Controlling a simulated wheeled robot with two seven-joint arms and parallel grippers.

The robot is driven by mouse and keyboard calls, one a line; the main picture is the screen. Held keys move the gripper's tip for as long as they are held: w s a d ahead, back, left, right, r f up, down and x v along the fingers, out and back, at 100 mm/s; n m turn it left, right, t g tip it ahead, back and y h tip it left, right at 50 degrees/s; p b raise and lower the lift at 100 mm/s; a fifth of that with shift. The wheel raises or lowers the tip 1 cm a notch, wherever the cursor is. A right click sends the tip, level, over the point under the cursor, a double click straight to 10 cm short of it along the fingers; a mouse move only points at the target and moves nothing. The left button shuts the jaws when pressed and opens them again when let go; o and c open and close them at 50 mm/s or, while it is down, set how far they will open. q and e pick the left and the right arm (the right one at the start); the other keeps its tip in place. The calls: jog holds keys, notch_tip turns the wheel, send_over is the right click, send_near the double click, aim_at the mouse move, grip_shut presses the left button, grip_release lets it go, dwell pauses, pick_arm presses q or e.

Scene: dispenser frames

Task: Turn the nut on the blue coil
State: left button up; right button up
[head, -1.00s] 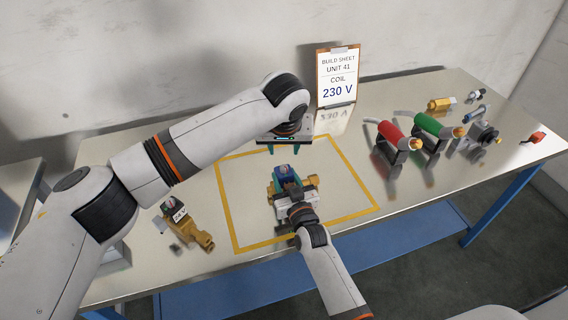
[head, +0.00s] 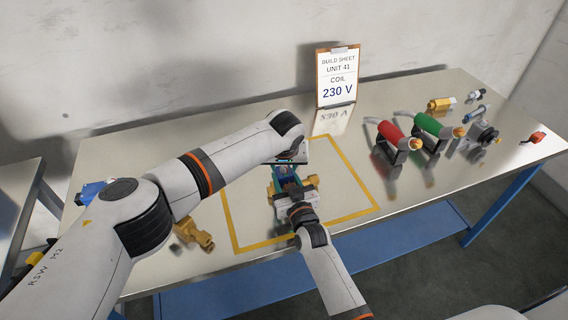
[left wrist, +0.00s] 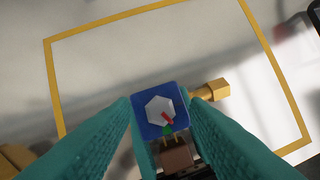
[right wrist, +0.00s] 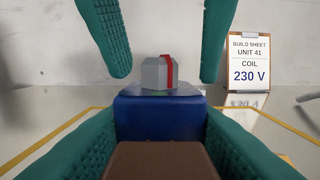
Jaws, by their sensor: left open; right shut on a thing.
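The blue coil (right wrist: 160,118) sits on a brass valve body (left wrist: 213,89) inside the yellow outline, with a brown block (right wrist: 160,160) at its near side. On its top is a silver hex nut (right wrist: 154,74) with a red mark; the left wrist view also shows the nut (left wrist: 160,110). My left gripper (right wrist: 166,75) points down from above, open, one finger on each side of the nut with gaps between. My right gripper (right wrist: 160,135) comes from the near side and is shut on the coil. In the head view the grippers hide much of the coil.
A build sheet (head: 337,78) reading COIL 230 V stands at the back. Another brass valve (head: 194,235) lies at the left, partly behind my left arm. The outlined area's right side is clear.

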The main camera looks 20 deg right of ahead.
pick_arm(q)
jog(key=shift+c, duration=0.2)
grip_shut()
jog(key=shift+n+y, duration=0.3)
jog(key=shift+n, duration=0.5)
jog(key=shift+o, duration=0.2)
grip_release()
jog(key=v, duration=1.2)
jog(key=shift+s, duration=0.1)
